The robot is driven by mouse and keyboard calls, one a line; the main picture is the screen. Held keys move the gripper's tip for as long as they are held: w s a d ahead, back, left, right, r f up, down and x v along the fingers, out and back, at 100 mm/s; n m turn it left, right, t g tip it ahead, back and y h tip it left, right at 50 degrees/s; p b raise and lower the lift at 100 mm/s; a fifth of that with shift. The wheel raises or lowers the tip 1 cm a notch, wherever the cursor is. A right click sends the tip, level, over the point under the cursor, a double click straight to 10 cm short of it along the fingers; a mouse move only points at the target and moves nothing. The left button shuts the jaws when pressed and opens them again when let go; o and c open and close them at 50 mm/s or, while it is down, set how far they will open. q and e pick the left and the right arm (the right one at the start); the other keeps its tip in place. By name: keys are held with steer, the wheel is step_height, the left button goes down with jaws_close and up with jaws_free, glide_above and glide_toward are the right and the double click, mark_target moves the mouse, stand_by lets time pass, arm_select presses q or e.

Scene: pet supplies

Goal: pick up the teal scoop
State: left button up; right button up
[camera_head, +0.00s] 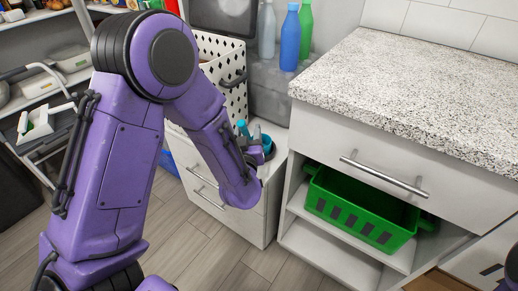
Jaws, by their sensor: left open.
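A small teal piece (242,127), which looks like the upper end of the teal scoop, stands up above the low white drawer cabinet. A second blue-teal bit (266,144) shows just to its right, beside the gripper; I cannot tell whether it is the same object. My left gripper (258,152) is over the cabinet top, close to these teal parts, and is open. My purple forearm hides most of the gripper and the lower part of the scoop. Contact between them cannot be made out. My right gripper is not in view.
A speckled counter (420,90) stands at right, with a green basket (362,210) on the shelf below. A white perforated bin (228,75) and several bottles, one blue (290,40), stand behind. The white drawer cabinet (225,180) is below my arm. Open floor lies in front.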

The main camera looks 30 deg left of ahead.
arm_select(q)
steer(key=shift+w+a, duration=0.35)
steer(key=shift+w, duration=0.25)
jaws_close()
steer(key=shift+r, duration=0.15)
